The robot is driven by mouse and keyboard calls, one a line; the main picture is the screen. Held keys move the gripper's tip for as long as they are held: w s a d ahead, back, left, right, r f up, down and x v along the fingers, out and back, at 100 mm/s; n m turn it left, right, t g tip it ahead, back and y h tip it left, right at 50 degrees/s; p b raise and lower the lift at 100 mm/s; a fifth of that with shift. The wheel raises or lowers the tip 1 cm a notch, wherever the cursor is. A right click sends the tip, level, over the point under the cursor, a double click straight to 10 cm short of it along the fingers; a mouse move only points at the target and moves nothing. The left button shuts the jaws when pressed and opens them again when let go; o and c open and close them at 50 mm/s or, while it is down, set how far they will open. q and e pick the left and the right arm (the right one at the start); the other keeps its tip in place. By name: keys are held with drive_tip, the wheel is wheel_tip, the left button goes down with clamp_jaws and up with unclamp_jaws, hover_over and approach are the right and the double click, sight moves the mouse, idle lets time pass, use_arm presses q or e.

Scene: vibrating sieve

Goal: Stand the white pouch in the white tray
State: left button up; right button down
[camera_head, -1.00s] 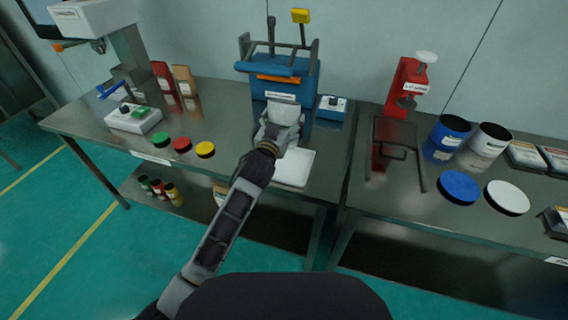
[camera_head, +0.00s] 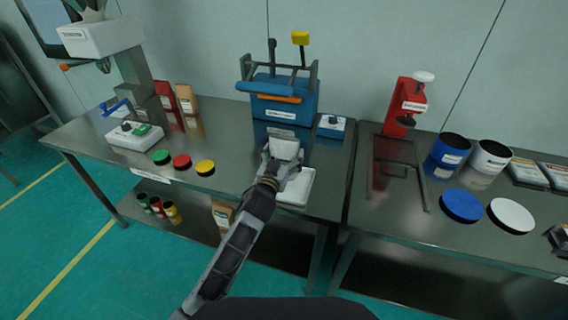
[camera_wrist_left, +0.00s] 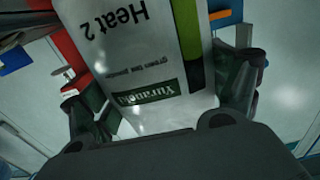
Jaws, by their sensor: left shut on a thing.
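The white pouch (camera_head: 284,148) is held by my left gripper (camera_head: 281,162) in the head view, over the back part of the white tray (camera_head: 304,190). In the left wrist view the pouch (camera_wrist_left: 140,50) fills the middle, with printed text and a green stripe, between the two fingers. The white tray lies on the left table near its front edge, partly hidden by my gripper and arm. I cannot tell whether the pouch's lower edge touches the tray. My right gripper does not show in either view.
The blue sieve machine (camera_head: 284,102) stands behind the tray, with a control box (camera_head: 333,127) to its right. Red, green and yellow lids (camera_head: 181,161) lie to the left. A red press (camera_head: 405,105), drums and round lids (camera_head: 461,205) stand on the right table.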

sight(284, 162)
use_arm(q)
drive_tip(key=shift+f, duration=0.6)
wheel_tip(284, 162, down, 2)
drive_tip(key=shift+f+b, duration=0.15)
drive_tip(key=shift+b, duration=0.15)
drive_tip(key=shift+f, duration=0.2)
drive_tip(key=o, duration=1.1)
drive_tip(key=shift+f, duration=0.1)
drive_tip(key=shift+o, duration=1.2)
drive_tip(key=shift+r, duration=0.2)
drive_tip(key=shift+v, duration=0.85)
drive_tip(key=shift+s+a, duration=0.15)
drive_tip(key=shift+s, duration=0.25)
drive_tip(key=shift+v, duration=4.7)
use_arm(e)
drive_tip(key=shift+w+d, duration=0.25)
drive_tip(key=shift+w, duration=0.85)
